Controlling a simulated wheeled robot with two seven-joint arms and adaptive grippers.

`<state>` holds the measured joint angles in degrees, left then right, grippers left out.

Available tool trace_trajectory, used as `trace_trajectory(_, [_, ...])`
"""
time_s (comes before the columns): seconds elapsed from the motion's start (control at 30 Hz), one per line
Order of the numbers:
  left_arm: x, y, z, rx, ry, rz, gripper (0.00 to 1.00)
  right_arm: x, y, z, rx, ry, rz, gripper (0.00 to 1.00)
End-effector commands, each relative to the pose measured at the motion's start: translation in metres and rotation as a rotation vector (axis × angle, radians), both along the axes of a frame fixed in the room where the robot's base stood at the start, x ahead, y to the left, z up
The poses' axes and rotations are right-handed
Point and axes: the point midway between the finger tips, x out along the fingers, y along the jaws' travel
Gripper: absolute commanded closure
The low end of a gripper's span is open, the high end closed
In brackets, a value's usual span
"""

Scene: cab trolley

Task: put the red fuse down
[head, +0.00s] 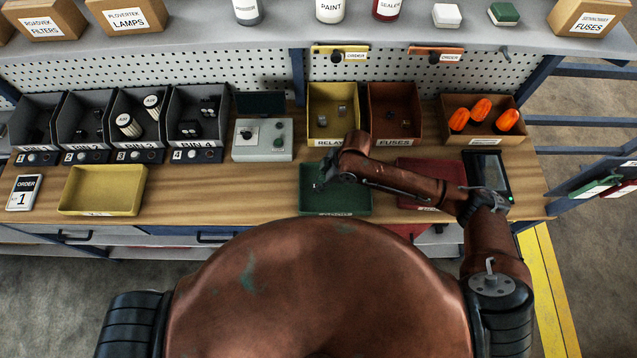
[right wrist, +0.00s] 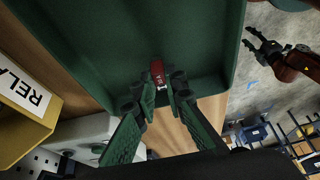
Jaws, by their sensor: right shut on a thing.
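The red fuse (right wrist: 157,73) is small, with a pale marking, and sits between the fingertips of my right gripper (right wrist: 160,86). The gripper is shut on it, over the green tray (right wrist: 110,35). In the head view my right gripper (head: 325,180) is above the left part of the green tray (head: 350,205); the fuse is hard to make out there. I cannot tell whether the fuse touches the tray floor. My left gripper (right wrist: 263,44) shows at the right of the right wrist view, away from the tray, its fingers apart and empty.
Behind the tray stand the yellow relay bin (head: 333,98), the brown fuses bin (head: 394,100) and a grey test box (head: 262,140). A red tray (head: 425,170) lies to the right, partly under my arm. A yellow tray (head: 103,190) lies left, with bare bench between.

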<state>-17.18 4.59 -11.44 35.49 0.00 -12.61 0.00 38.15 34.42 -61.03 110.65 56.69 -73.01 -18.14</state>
Motion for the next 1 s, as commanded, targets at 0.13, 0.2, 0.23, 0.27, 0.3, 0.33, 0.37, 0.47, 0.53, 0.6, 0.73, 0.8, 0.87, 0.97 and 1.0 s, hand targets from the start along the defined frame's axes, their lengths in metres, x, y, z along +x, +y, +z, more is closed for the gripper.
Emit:
trace_trajectory(0.13, [-0.0002, 0.0, 0.0016, 0.0, 0.0, 0.0, 0.6, 0.0008, -0.0002, -0.0045, 0.0, -0.002, 0.0, 1.0])
trace_trajectory(0.2, [-0.0002, 0.0, 0.0013, 0.0, 0.0, 0.0, 0.6, 0.0007, -0.0002, -0.0046, 0.0, -0.002, 0.0, 1.0])
trace_trajectory(0.23, [-0.0002, -0.0001, 0.0013, 0.0, 0.0, 0.0, 0.6, 0.0006, -0.0002, -0.0046, 0.0, -0.002, 0.0, 1.0])
trace_trajectory(0.27, [-0.0003, 0.0, 0.0012, 0.0, 0.0, 0.0, 0.6, 0.0006, -0.0002, -0.0046, 0.0, -0.002, 0.0, 1.0])
trace_trajectory(0.3, [-0.0003, -0.0001, 0.0012, 0.0, 0.0, 0.0, 0.6, 0.0005, -0.0002, -0.0047, 0.0, -0.002, 0.0, 1.0])
trace_trajectory(0.33, [-0.0003, -0.0001, 0.0012, 0.0, 0.0, 0.0, 0.6, 0.0005, -0.0002, -0.0053, 0.0, -0.001, 0.001, 1.0])
trace_trajectory(0.37, [-0.0003, -0.0001, 0.0011, 0.0, 0.0, 0.0, 0.6, 0.0004, -0.0002, -0.006, 0.0, -0.001, 0.001, 1.0])
trace_trajectory(0.47, [-0.0002, -0.0001, 0.001, 0.0, 0.0, 0.0, 0.6, 0.0005, -0.0002, -0.0072, 0.0, -0.002, 0.0, 0.86])
trace_trajectory(0.53, [-0.0003, -0.0001, 0.0011, 0.0, 0.0, 0.0, 0.6, 0.0004, -0.0002, -0.0071, 0.0, -0.002, 0.0, 0.82])
trace_trajectory(0.6, [-0.0002, -0.0002, 0.0011, 0.0, 0.0, 0.0, 0.6, 0.0004, -0.0002, -0.0071, 0.0, -0.001, 0.001, 0.77])
trace_trajectory(0.73, [-0.0002, -0.0002, 0.0011, 0.0, 0.0, 0.0, 0.6, 0.0004, -0.0002, -0.007, 0.0, -0.001, 0.001, 0.72])
trace_trajectory(0.8, [-0.0001, -0.0002, 0.0011, 0.0, 0.0, 0.0, 0.6, 0.0005, -0.0003, -0.0069, 0.0, -0.002, 0.0, 0.72])
trace_trajectory(0.87, [-0.0001, -0.0002, 0.0011, 0.0, 0.0, 0.0, 0.6, 0.0004, -0.0003, -0.0069, 0.0, -0.002, 0.0, 0.72])
trace_trajectory(0.97, [-0.0001, -0.0003, 0.0012, 0.0, 0.0, 0.0, 0.6, 0.0006, -0.0003, -0.0059, 0.0, -0.002, 0.0, 0.72])
trace_trajectory(1.0, [-0.0001, -0.0002, 0.0014, 0.0, 0.0, 0.0, 0.6, 0.0007, -0.0002, -0.004, 0.0, -0.002, 0.0, 0.72])
